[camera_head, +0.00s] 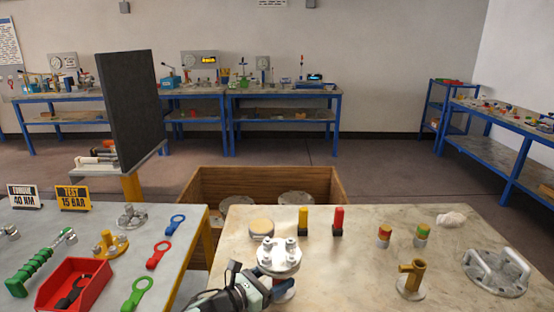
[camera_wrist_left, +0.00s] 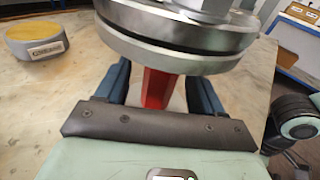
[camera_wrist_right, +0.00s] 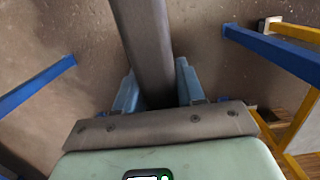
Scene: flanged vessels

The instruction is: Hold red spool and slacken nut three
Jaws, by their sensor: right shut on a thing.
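A steel flange (camera_head: 278,258) with several nuts standing on top caps the red spool on the right-hand table. In the left wrist view the flange (camera_wrist_left: 175,42) fills the top, and the spool's red neck (camera_wrist_left: 158,88) shows below it. My left gripper (camera_head: 282,288) has its open fingers (camera_wrist_left: 160,92) on both sides of the neck, with small gaps. I cannot tell which nut is number three. My right gripper (camera_wrist_right: 155,92) is shut on a long grey bar (camera_wrist_right: 146,45), its far end out of frame. The right gripper is outside the head view.
The left table (camera_head: 190,228) carries a green tool (camera_head: 38,262), a red bin (camera_head: 70,288), ring spanners (camera_head: 158,255) and signs. A wooden crate (camera_head: 325,185) stands behind the right table. A yellow fitting (camera_head: 412,278) and a plate with handles (camera_head: 497,272) stand at right.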

